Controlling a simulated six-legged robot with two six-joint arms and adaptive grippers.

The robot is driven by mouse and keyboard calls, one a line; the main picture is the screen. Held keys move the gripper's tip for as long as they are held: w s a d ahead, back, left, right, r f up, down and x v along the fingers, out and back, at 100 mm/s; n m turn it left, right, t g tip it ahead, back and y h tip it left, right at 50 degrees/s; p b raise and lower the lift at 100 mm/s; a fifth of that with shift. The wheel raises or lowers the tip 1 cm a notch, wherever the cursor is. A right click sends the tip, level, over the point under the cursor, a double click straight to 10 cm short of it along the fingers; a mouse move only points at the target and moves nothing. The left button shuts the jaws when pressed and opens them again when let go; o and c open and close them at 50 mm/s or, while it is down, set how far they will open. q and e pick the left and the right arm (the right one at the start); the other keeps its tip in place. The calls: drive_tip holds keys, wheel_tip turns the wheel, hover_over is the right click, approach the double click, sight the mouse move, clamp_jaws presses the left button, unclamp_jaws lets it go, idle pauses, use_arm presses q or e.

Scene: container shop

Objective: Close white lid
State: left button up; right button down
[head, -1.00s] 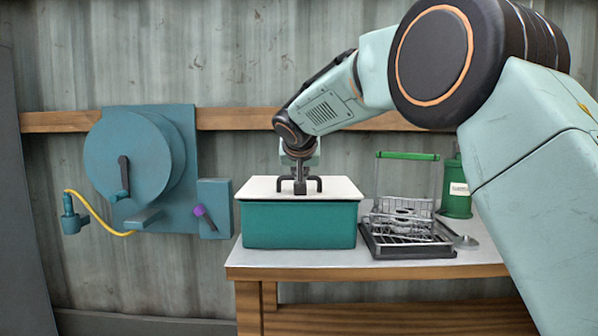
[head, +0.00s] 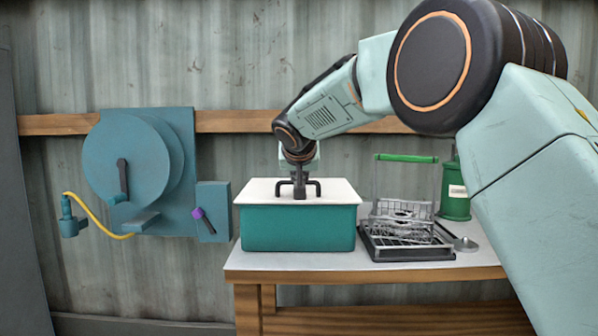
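The white lid (head: 259,190) lies flat on top of the teal box (head: 298,229), covering its opening as far as I can see. The box stands on the left part of the table. A dark handle (head: 316,187) rises from the middle of the lid. My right gripper (head: 299,188) reaches down from above and is at the middle of the handle. Its fingers are small and dark against the handle, so I cannot tell whether they grip it. My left gripper is not in view.
A dark tray (head: 408,246) with a wire rack and a green-handled basket (head: 406,158) stands right of the box. A green canister (head: 455,195) is behind it. A teal hose reel (head: 130,158) with a yellow hose hangs on the wall at left.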

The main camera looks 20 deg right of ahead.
drive_tip(key=r+p, duration=0.1)
drive_tip(key=r, duration=0.1)
drive_tip(key=w+r+p, duration=0.1)
drive_tip(key=shift+d+r+p, duration=0.3)
drive_tip(key=shift+d, duration=0.1)
drive_tip(key=s+a+f+b, duration=0.1)
drive_tip(key=s+a, duration=0.3)
drive_tip(key=s, duration=0.5)
drive_tip(key=shift+a+b, duration=0.35)
drive_tip(key=shift+b, duration=0.5)
drive_tip(key=shift+f, duration=0.15)
